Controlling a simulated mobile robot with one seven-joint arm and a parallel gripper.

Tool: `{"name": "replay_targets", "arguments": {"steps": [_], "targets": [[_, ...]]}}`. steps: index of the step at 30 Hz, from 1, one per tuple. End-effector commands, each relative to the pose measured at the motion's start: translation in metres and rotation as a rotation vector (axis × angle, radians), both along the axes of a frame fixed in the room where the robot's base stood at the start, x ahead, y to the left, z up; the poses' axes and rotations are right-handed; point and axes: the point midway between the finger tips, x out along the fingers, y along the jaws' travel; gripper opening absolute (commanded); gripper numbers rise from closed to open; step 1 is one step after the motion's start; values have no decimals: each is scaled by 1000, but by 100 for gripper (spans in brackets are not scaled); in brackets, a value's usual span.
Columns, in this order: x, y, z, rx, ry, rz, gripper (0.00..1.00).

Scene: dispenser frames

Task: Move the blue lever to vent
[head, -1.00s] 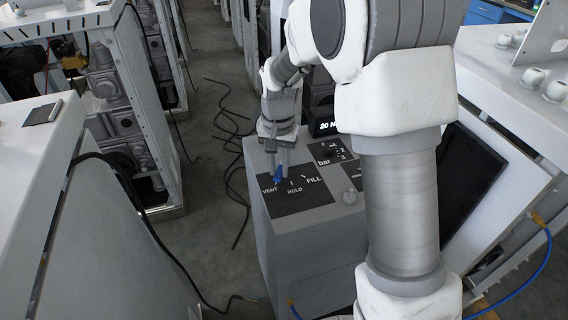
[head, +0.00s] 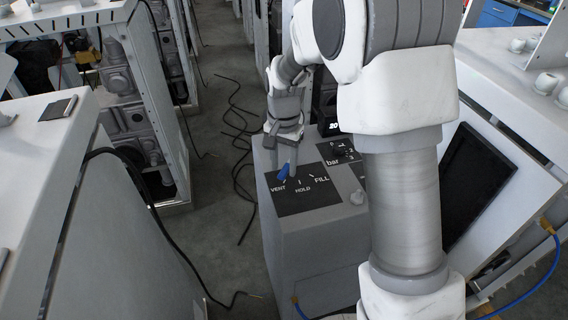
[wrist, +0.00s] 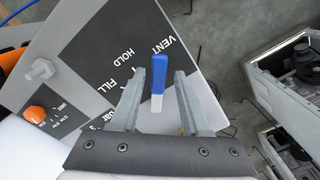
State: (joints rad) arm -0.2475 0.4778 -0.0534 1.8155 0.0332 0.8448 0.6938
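The blue lever (head: 283,172) is on the dark panel on top of a grey dispenser box, with the labels VENT, HOLD and FILL. Its blue end lies close to the VENT label, away from HOLD and FILL. My gripper (head: 282,163) is just above the panel. In the wrist view my gripper (wrist: 165,76) is open, one finger on each side of the lever, with visible gaps.
An orange knob (wrist: 36,113) shows in the wrist view. White frames stand on both sides, with black cables (head: 240,160) on the floor.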

Motion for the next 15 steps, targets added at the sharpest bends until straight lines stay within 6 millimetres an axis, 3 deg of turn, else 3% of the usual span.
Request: {"name": "replay_targets", "arguments": {"steps": [10, 15], "targets": [[-1, 0, 0, -1, 3, 2, 55], [0, 0, 17, 0, 0, 2, 55]]}}
